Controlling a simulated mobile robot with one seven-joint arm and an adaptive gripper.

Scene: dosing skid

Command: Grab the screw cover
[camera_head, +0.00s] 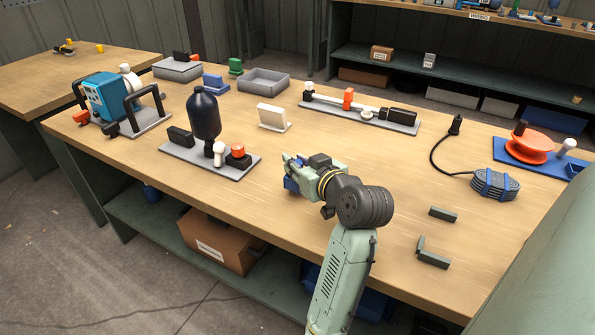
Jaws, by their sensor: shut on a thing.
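My gripper (289,171) is over the front middle of the workbench, pointing left. It is shut on a small blue part (291,184), which shows at the lower edge of its fingers. The fingers and my wrist hide most of this part, and I cannot tell whether it is the screw cover. To the left of my gripper, apart from it, a grey plate (186,158) carries a dark bottle (204,112), a white-topped post (219,152), a black block (180,136) and a black block with an orange-red cap (238,148).
A blue pump (106,97) with black handles stands left. A white stand (272,117), grey tray (264,81) and long fixture (358,108) lie behind. A coiled cable (494,184), orange reel (528,146) and dark bars (442,214) lie right. The wood (330,145) behind my gripper is clear.

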